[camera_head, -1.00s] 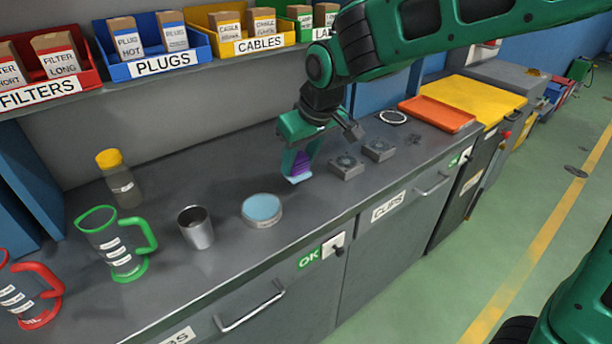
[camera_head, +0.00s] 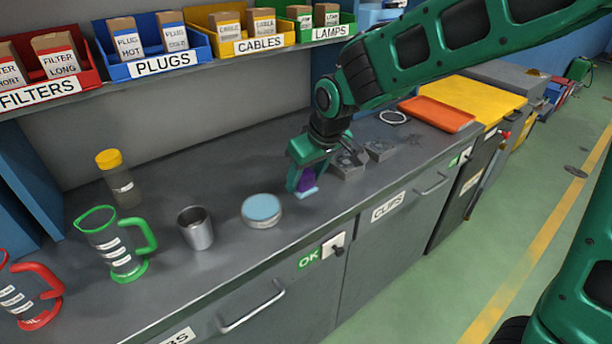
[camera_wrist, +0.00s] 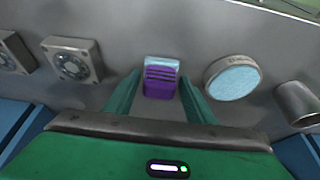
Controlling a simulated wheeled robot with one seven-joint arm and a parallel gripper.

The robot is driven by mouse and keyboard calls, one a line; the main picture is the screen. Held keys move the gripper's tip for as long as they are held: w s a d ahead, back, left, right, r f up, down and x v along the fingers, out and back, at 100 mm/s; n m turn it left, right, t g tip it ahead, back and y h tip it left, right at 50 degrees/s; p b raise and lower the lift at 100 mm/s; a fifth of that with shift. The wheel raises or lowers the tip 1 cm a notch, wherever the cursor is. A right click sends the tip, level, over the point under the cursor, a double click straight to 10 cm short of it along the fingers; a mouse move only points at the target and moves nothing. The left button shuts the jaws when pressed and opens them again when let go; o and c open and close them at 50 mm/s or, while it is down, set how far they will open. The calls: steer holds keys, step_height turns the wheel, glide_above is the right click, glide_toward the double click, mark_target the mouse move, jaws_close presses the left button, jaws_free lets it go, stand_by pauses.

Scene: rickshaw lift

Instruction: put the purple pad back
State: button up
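The purple pad (camera_head: 306,180) has a ridged purple body and a light blue underside. It is between the fingers of my gripper (camera_head: 305,182), which is shut on it. In the wrist view the pad (camera_wrist: 160,84) lies between the two green fingertips (camera_wrist: 160,82), its light blue edge showing beyond. The pad is low over the grey counter (camera_head: 160,190); I cannot tell whether it touches. A round tin with a light blue top (camera_head: 262,209) stands just left of the pad, apart from it; it also shows at the right in the wrist view (camera_wrist: 233,79).
Two grey square blocks (camera_head: 347,166) sit right of my gripper, partly hidden. A metal cup (camera_head: 196,229), a green-handled jug (camera_head: 115,245), a red-handled jug (camera_head: 28,290) and a yellow-capped bottle (camera_head: 119,180) stand left. An orange tray (camera_head: 436,113) lies at the far right.

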steer(key=shift+r, duration=0.1)
steer(key=v, duration=1.2)
steer(key=s+d+f+m+g+h, duration=0.1)
steer(key=s+d+f+m, duration=0.15)
steer(key=d, duration=0.85)
steer(key=s+d+f+m+h, duration=0.1)
steer(key=s+d+m, duration=0.3)
steer(key=d, duration=0.7)
steer(key=s+d+f+m+g, duration=0.1)
steer(key=s+d+f+m, duration=0.1)
steer(key=s+d, duration=0.4)
steer(key=s+d+f+m+g, duration=0.1)
steer(key=s+d+f+m, duration=0.2)
steer(key=s+d, duration=0.4)
steer(key=s+m, duration=0.1)
steer(key=s, duration=0.4)
steer(key=shift+s+f+m+g, duration=0.15)
steer(key=shift+f+m+g, duration=0.1)
steer(key=shift+m+g, duration=0.15)
